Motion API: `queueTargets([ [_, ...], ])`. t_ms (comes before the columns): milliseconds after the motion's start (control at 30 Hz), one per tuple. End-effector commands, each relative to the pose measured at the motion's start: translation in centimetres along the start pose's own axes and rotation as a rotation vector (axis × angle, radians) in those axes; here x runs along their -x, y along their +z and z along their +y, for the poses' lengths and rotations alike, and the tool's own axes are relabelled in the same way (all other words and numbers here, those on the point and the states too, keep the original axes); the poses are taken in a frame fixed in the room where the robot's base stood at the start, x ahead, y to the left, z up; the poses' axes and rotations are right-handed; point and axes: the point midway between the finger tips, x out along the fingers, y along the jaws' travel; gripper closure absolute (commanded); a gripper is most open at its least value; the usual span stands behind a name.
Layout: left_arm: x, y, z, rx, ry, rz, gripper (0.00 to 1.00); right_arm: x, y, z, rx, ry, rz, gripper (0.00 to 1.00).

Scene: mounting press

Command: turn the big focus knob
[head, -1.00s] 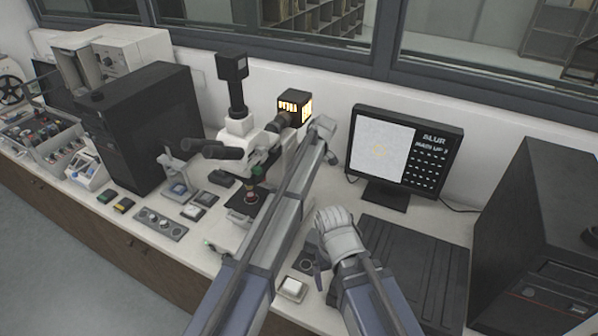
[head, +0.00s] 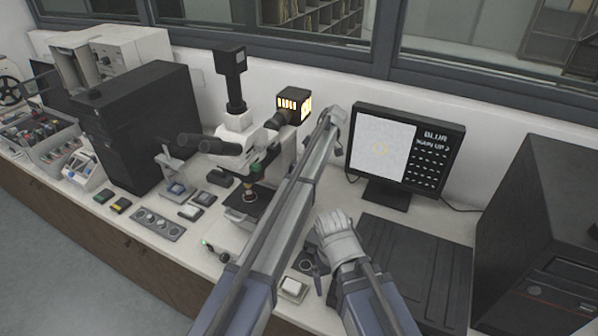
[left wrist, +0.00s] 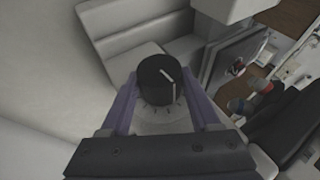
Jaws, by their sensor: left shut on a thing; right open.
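The big focus knob (left wrist: 158,78) is black with a white line on its face and shows in the left wrist view. My left gripper (left wrist: 164,88) is shut on it, one purple finger on each side. In the head view my left arm hides the knob and this gripper. The microscope (head: 238,132) stands left of that arm, with a sample on its black stage (head: 246,205). The monitor (head: 402,150) shows a grey picture with a faint yellow ring, and text that reads BLUR. My right gripper (head: 314,262) is open and empty above the counter.
A black ribbed mat (head: 410,270) lies in front of the monitor. A white-topped button box (head: 292,288) sits below my right gripper. A black tower (head: 535,230) stands at the right, and another black case (head: 140,125) stands left of the microscope.

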Motion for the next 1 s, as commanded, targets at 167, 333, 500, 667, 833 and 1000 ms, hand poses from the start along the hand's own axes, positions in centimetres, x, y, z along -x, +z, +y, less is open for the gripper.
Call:
queueTargets([
  [167, 0.0, 0.1, 0.0, -0.001, 0.002, -0.002, 0.93, 0.0, 0.0, 0.0, 0.0, 0.0, 0.0, 0.07],
  [333, 0.0, 0.1, 0.0, -0.001, 0.002, -0.002, 0.21, 0.0, 0.0, 0.0, 0.0, 0.0, 0.0, 0.07],
  [500, 0.0, 0.0, 0.0, 0.0, 0.003, -0.001, 0.07, 0.0, 0.0, 0.0, 0.0, 0.0, 0.0, 0.07],
  [667, 0.0, 0.0, 0.0, 0.0, 0.003, -0.001, 0.07, 0.0, 0.0, 0.0, 0.0, 0.0, 0.0, 0.07],
  [833, 0.3, -0.1, -0.2, 0.0, 0.003, -0.001, 0.07, 0.4, 0.0, 0.0, 0.0, 0.0, 0.0, 0.07],
  [1000, 1.2, -0.5, -0.7, 0.0, 0.003, -0.001, 0.07, 1.6, 0.1, 0.1, 0.0, 0.0, 0.0, 0.07],
])
